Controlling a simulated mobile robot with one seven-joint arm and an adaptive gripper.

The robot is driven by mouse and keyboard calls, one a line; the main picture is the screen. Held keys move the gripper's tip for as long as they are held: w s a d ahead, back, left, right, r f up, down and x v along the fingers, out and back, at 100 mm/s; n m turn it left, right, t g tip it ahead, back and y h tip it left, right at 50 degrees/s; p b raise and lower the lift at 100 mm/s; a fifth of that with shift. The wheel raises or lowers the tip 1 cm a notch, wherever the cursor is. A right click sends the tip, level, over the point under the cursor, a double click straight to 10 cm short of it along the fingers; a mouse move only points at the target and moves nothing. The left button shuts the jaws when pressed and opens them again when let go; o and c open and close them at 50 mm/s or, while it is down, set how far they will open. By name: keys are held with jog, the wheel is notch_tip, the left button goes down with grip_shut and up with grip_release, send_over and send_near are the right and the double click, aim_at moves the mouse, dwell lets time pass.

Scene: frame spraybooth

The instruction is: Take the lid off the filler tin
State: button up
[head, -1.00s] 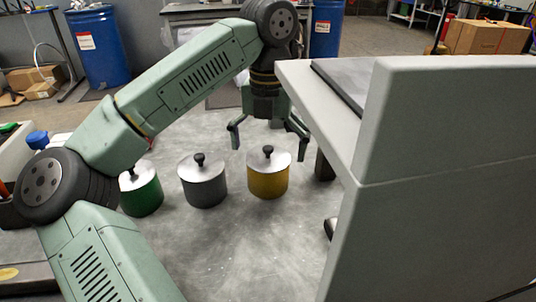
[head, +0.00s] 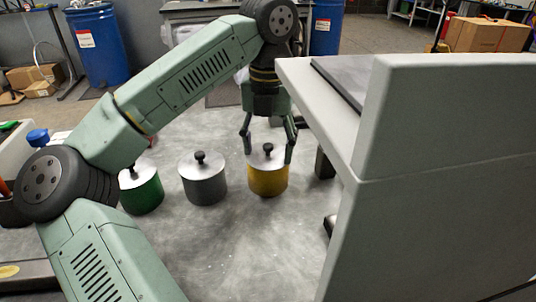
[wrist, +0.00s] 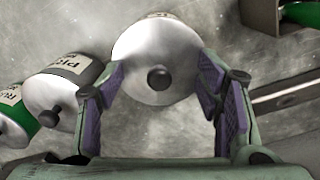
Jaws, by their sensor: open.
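Three tins with silver lids and black knobs stand in a row on the grey surface: green (head: 142,192), dark grey (head: 205,188) and yellow (head: 268,182). The yellow tin's lid (wrist: 140,60) is on, with its black knob (wrist: 159,78) between my fingers in the wrist view. My gripper (head: 267,152) is open, pointing down over the yellow tin, its fingers on both sides of the knob without visibly gripping it. In the wrist view the grey tin's label starts "PR" and the green one's "RU". The yellow tin's label is too foreshortened to read.
A large grey cabinet-like block (head: 440,180) stands close right of the yellow tin. The grey tin (wrist: 62,85) is close left of my gripper in the wrist view. Open surface (head: 250,245) lies in front of the tins.

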jog(key=shift+f, duration=0.2)
jog(key=c, duration=0.7)
jog(key=shift+s+a, duration=0.1)
grip_shut()
dwell(0.4)
